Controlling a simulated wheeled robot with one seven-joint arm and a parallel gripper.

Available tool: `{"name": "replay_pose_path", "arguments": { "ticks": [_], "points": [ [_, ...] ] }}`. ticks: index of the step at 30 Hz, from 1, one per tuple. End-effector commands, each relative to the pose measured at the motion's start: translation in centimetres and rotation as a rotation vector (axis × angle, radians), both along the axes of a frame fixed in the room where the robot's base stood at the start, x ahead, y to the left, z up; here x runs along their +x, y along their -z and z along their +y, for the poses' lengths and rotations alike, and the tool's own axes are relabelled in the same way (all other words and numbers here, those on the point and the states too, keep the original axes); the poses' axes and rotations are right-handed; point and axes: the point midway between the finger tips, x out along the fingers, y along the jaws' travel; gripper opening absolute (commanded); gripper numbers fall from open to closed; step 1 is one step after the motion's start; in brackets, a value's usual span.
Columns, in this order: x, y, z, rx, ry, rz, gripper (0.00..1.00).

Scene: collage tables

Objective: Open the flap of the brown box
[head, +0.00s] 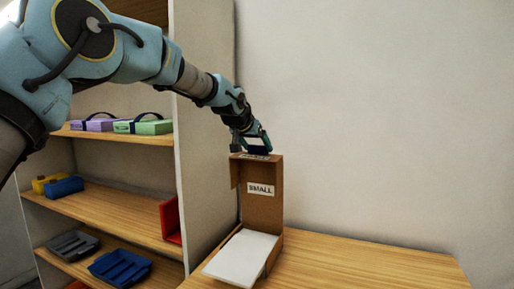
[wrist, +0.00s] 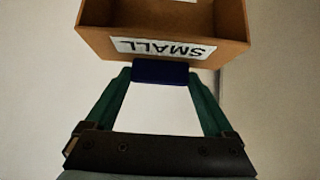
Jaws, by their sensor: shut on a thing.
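The brown box (head: 275,252) stands on the wooden table, with a white slab (head: 241,258) lying in or over its lower part. Its flap (head: 262,212) stands upright at the back, with a "SMALL" label on its face. My gripper (head: 257,147) is at the flap's top edge. In the wrist view, my gripper (wrist: 160,73) is shut on a dark blue tab (wrist: 160,72) at the edge of the brown flap (wrist: 100,42). A "SMALL" label shows upside down there. The box's inside is mostly hidden.
A shelf unit (head: 205,130) stands left of the box, with coloured cases (head: 145,127), a red item (head: 171,220) and blue trays (head: 120,266). The table (head: 370,268) is clear to the right of the box. A bare wall (head: 380,120) is behind.

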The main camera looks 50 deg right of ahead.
Motion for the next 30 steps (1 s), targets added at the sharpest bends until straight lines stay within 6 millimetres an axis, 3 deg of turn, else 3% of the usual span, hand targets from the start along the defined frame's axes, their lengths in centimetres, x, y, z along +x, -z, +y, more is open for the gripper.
{"name": "replay_pose_path", "arguments": {
  "ticks": [17, 18, 21, 30],
  "points": [
    [0.03, -0.68, -0.08, -0.013, 0.0, -0.003, 0.0],
    [0.03, -0.67, -0.08, -0.013, 0.0, -0.003, 0.92],
    [0.02, -0.53, -0.05, -0.01, 0.0, -0.003, 1.0],
    [-0.05, -0.47, 0.33, -0.005, 0.0, -0.001, 1.0]
  ]
}}
